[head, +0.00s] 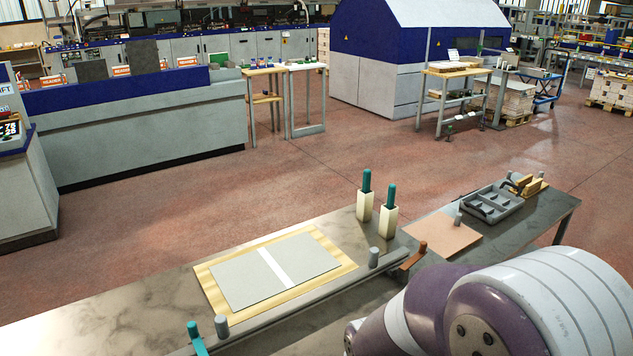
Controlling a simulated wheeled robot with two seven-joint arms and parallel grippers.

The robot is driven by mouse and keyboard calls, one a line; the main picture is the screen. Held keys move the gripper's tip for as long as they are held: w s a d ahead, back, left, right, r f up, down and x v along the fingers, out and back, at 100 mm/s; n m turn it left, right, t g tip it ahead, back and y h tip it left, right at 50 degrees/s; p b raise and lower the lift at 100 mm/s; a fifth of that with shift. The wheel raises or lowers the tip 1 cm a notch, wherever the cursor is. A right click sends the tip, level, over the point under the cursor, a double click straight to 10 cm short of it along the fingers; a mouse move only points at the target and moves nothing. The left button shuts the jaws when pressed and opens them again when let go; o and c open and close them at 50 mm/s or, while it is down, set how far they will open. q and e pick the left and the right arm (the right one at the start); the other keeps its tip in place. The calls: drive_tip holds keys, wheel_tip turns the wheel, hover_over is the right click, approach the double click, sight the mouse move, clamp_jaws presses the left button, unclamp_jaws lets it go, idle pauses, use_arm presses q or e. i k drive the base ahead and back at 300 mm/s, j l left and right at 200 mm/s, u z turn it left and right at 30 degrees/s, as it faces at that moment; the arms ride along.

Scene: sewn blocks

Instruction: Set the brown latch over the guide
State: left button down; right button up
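The brown latch (414,259) is a short bar with a rounded knob at its far right end. It sits at the right end of the long grey guide (312,293), angled away from it. I cannot tell whether any part of the latch lies over the guide. The guide runs along the near side of a cream board (205,278) that carries a grey sheet with a white strip (272,270). A teal latch (196,337) is at the guide's left end, partly cut off by the frame. Neither gripper shows.
Grey posts stand near the guide's ends (373,257) (221,326). A tan mat (440,238) and a grey tray (492,203) lie right. My purple-white arm link fills the lower right.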

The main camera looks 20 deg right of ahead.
sight(422, 251)
drive_tip(key=i+l+u, duration=0.25)
drive_tip(key=l, duration=1.55)
drive_tip(key=l+u, duration=0.25)
drive_tip(key=l, duration=1.6)
drive_tip(key=l+u, duration=0.75)
drive_tip(key=l, duration=0.1)
